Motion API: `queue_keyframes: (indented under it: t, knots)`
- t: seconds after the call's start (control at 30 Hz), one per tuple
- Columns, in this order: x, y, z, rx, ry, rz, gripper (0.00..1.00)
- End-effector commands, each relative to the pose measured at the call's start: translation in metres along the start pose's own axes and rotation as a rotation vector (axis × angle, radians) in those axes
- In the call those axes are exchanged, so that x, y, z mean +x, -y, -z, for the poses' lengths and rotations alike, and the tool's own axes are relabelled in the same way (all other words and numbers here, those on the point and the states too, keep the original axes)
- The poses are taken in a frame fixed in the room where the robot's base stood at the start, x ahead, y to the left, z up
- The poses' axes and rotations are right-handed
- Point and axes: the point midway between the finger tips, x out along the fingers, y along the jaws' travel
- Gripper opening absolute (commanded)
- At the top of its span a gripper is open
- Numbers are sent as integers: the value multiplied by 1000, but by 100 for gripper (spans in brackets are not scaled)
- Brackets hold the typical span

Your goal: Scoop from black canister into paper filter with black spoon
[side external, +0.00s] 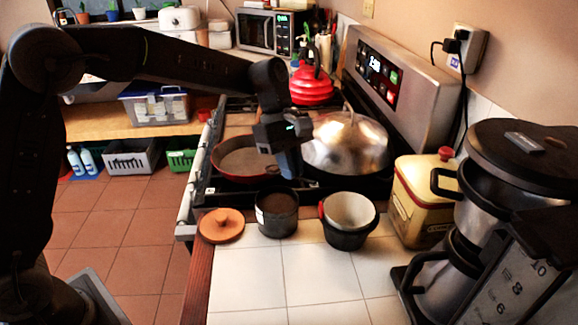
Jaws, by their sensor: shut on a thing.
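The black canister (277,222) stands upright on the white tiled counter, with dark contents showing at its open top. The paper filter (350,208) sits in a black holder (347,238) just right of the canister. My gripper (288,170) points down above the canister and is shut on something. Its fingers are dark and small here, and the black spoon cannot be told apart from them.
A round orange-brown lid (221,224) lies left of the canister. Behind are a red pan (240,160) and a domed steel lid (346,146) on the stove. A yellow tin (422,200) and coffee maker (500,220) stand at right. Front tiles are clear.

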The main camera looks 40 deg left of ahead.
Motion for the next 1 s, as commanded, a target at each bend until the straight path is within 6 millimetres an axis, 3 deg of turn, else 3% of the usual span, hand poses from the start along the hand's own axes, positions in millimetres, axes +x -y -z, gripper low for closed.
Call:
queue_keyframes:
  t: [0.57, 0.77, 1.0]
  knots:
    - [0, -3, -2, -7, -3, -1, 0]
    - [5, -36, -19, -84, -34, -20, 0]
    - [21, -93, -63, -268, -83, -81, 0]
